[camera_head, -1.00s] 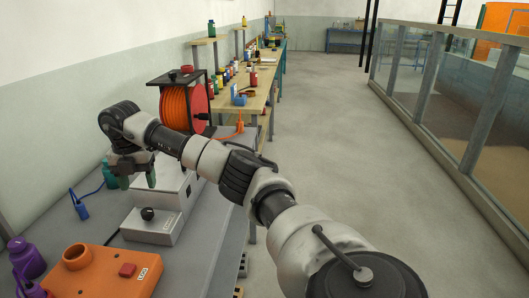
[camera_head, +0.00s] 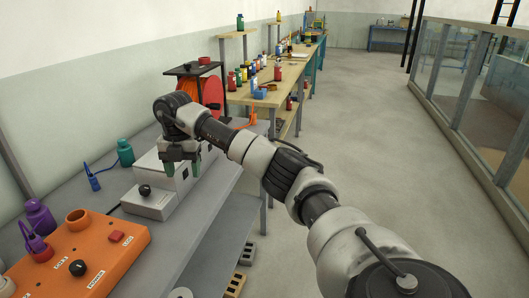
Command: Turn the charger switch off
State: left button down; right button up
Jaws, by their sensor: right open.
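No switch in view can be surely read as the charger's. A pale grey box (camera_head: 150,205) with a low front and a taller back part stands on the grey bench; a black knob (camera_head: 145,190) sits on its front part. My right gripper (camera_head: 182,167) is open and empty, pointing down in front of the box's taller part in the picture and hiding some of it. Whether it touches the box cannot be told. Nearer, an orange box (camera_head: 100,245) carries a red button (camera_head: 117,236) and a black knob (camera_head: 77,268). My left gripper is not in view.
A purple bottle (camera_head: 39,215) and a teal bottle (camera_head: 125,152) stand at the bench's left. A blue plug (camera_head: 93,180) with a cord lies nearby. An orange cable reel (camera_head: 211,92) stands beyond my gripper. The floor (camera_head: 340,130) to the right is clear.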

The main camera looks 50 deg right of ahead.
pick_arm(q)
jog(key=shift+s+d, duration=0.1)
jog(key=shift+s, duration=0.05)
pick_arm(e)
jog(key=s+d+f+m+y, duration=0.1)
jog(key=s+d+f, duration=0.2)
jog(key=s+f, duration=0.4)
jog(key=s+d+f+m+g+y, duration=0.1)
jog(key=s+d+f, duration=0.2)
jog(key=s+f, duration=0.5)
jog(key=shift+d+f+g+y, duration=0.3)
jog(key=shift+f+y, duration=0.1)
jog(key=shift+f, duration=0.3)
jog(key=shift+a, duration=0.1)
